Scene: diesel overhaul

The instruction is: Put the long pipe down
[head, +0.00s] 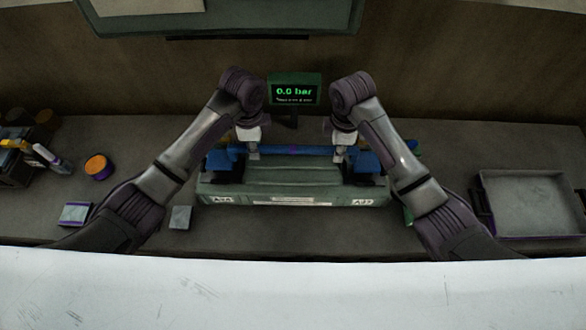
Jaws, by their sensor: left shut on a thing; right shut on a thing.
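The long pipe (295,149) is a blue bar that lies level from left to right, over the back of a green test fixture (292,180). My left gripper (252,154) is shut on the pipe left of its middle. My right gripper (340,154) is shut on it right of its middle. Blue blocks stand at the fixture's left end (222,158) and right end (366,161), near the pipe. I cannot tell whether the pipe touches them. My arms and grippers hide parts of the pipe.
A display (295,92) reading "0.0 bar" stands behind the fixture. A grey tray (532,203) is at the right. An orange-topped round tin (98,166), a small box (75,214) and a grey block (180,217) lie at the left. The bench between tin and fixture is partly clear.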

